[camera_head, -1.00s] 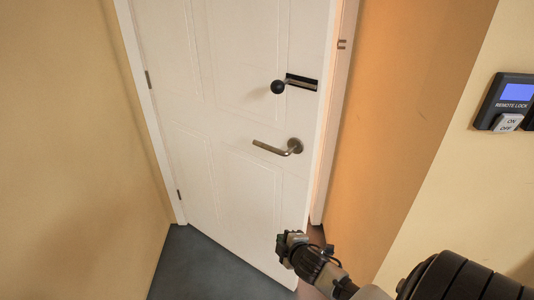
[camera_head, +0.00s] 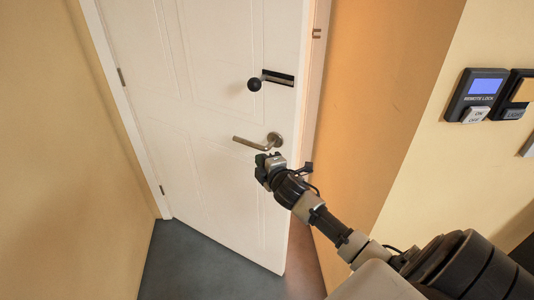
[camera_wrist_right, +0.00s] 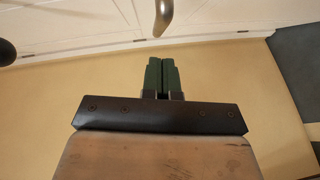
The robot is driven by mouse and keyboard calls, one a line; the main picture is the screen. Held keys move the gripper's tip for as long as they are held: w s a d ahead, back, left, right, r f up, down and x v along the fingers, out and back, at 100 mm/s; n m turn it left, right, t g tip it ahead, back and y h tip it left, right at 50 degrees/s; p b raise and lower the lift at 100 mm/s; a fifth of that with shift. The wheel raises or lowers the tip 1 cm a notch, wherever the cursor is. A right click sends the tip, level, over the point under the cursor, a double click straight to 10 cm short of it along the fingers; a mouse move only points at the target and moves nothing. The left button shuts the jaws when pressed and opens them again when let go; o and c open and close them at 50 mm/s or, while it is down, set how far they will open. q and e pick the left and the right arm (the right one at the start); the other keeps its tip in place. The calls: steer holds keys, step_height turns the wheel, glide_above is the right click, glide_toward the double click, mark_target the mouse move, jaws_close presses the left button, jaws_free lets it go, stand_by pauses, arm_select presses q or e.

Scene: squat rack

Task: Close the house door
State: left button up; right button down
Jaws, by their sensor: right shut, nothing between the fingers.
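The white house door (camera_head: 205,150) stands ajar, hinged on its left side. Its free right edge is apart from the frame (camera_head: 318,60), with a strip of floor showing beyond its lower corner. A silver lever handle (camera_head: 257,143) is on the door's right part; its end also shows at the top of the right wrist view (camera_wrist_right: 165,12). My right gripper (camera_head: 262,167) is shut and empty, just below the handle in the head view. Its two dark green fingers (camera_wrist_right: 162,76) lie together in the wrist view. I cannot tell whether it touches the door. My left gripper is out of view.
A black round knob with a dark latch plate (camera_head: 255,84) is above the handle. A yellow wall (camera_head: 50,180) flanks the door on the left, an orange wall (camera_head: 375,100) on the right. Remote lock switches (camera_head: 475,95) are on the right wall. The grey floor (camera_head: 190,265) is clear.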

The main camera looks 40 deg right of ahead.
mark_target(262, 150)
steer(key=d, duration=0.1)
steer(key=w+d, duration=0.1)
steer(key=d, duration=0.1)
steer(key=shift+w+f, duration=0.3)
steer(key=shift+f, duration=0.05)
steer(key=shift+w, duration=0.1)
